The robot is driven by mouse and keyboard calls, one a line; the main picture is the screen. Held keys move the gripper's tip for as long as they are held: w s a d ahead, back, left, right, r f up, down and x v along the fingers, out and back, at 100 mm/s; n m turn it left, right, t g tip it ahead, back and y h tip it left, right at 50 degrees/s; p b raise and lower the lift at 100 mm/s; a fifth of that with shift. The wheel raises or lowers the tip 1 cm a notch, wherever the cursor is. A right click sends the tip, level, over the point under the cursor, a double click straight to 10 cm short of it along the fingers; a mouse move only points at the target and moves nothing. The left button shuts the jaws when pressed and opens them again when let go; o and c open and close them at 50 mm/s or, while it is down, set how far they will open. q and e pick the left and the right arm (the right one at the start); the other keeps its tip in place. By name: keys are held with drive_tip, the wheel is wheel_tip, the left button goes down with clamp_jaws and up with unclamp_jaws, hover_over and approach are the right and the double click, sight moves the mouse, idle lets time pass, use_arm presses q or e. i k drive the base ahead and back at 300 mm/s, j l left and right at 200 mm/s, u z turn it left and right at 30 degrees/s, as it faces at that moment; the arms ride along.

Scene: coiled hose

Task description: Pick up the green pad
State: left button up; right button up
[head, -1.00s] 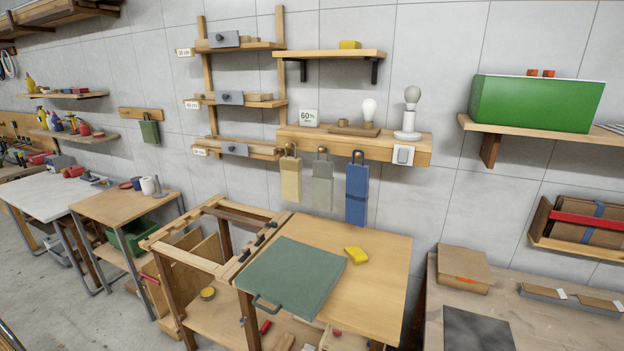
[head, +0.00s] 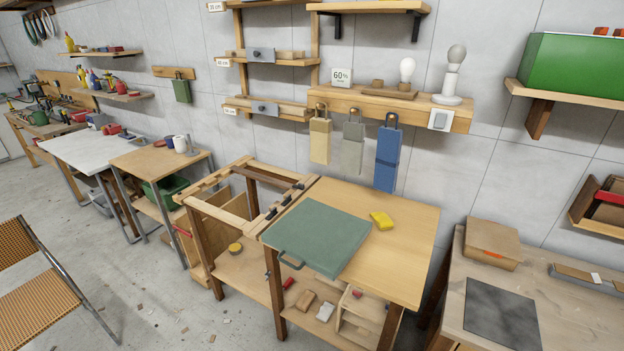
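The green pad (head: 318,237) is a flat, square, grey-green slab with a dark loop handle (head: 291,261) on its front left edge. It lies on the wooden workbench (head: 407,265), at the left of the solid top beside the open frame part. The handle sticks out past the front edge of the bench. Neither of my grippers shows in the head view.
An open wooden frame (head: 226,208) adjoins the bench on the left. A folding chair (head: 40,283) stands at the lower left. A right-hand table (head: 560,303) stands close by.

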sight(322, 238)
drive_tip(key=i+j, duration=0.25)
drive_tip(key=j, duration=0.15)
drive_tip(key=i+j, duration=0.25)
drive_tip(key=j, duration=0.2)
drive_tip(key=i+j, duration=0.2)
drive_tip(key=j, duration=0.2)
drive_tip(key=i+j, duration=0.25)
drive_tip(key=j, duration=0.15)
drive_tip(key=z, duration=1.6)
